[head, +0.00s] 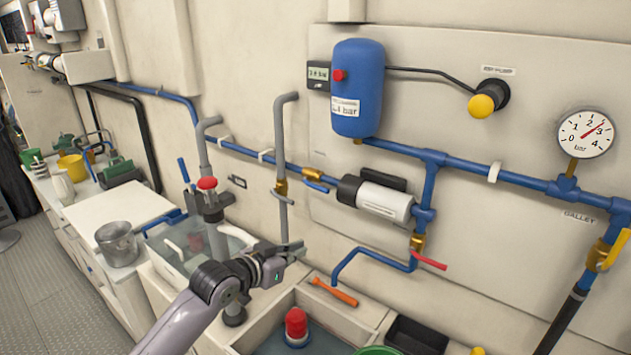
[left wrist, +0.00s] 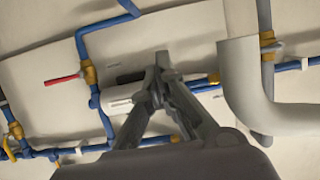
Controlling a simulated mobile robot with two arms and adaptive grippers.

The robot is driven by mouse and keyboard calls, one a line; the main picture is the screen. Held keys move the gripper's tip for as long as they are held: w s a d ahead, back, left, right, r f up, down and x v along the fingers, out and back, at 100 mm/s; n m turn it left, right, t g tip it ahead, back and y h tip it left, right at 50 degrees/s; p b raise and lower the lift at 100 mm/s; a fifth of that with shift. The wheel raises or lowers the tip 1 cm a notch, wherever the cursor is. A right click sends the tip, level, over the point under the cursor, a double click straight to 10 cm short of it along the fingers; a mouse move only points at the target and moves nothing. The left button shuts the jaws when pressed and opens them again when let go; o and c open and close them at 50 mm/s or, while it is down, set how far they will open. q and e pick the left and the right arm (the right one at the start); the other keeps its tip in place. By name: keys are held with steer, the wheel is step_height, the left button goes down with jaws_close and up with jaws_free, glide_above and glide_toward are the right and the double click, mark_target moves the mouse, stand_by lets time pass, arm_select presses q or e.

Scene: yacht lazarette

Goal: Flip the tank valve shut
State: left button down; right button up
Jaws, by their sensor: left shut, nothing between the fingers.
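No valve carries a label that I can read as "tank". On the blue line left of the white pump is a brass valve with a blue lever (head: 316,186); its brass body (left wrist: 213,78) also shows in the left wrist view. A brass valve on the grey pipe (head: 281,188) stands left of it. A red-lever valve (head: 428,260) hangs below the pump, and a yellow-lever valve (head: 612,250) is at the far right. My left gripper (head: 298,250) is shut and empty, in front of the wall below the grey pipe valve. My right gripper is not in view.
The white pump (head: 384,201), blue tank (head: 358,88) and pressure gauge (head: 586,134) are on the wall panel. Grey pipes (head: 206,150) rise beside my arm. An orange-handled tool (head: 334,291) and a red-topped item (head: 296,323) are below.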

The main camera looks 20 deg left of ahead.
arm_select(q)
steer(key=w+a+r+t, duration=0.1)
steer(key=w+a+r, duration=0.1)
steer(key=r, duration=0.5)
steer(key=w+a+r+t+h, duration=0.1)
steer(key=w+r+t, duration=0.1)
steer(key=r, duration=0.5)
steer(key=shift+w+a+r, duration=0.35)
steer(key=shift+w+a, duration=0.05)
steer(key=shift+w, duration=0.05)
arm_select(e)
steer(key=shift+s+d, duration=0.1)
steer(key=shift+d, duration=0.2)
arm_select(q)
steer(key=w+d+f+p, duration=0.2)
steer(key=w, duration=0.3)
steer(key=w+d+f+p, duration=0.1)
steer(key=w+f+p, duration=0.1)
steer(key=w, duration=0.3)
steer(key=shift+d+f, duration=0.25)
steer(key=shift+d, duration=0.1)
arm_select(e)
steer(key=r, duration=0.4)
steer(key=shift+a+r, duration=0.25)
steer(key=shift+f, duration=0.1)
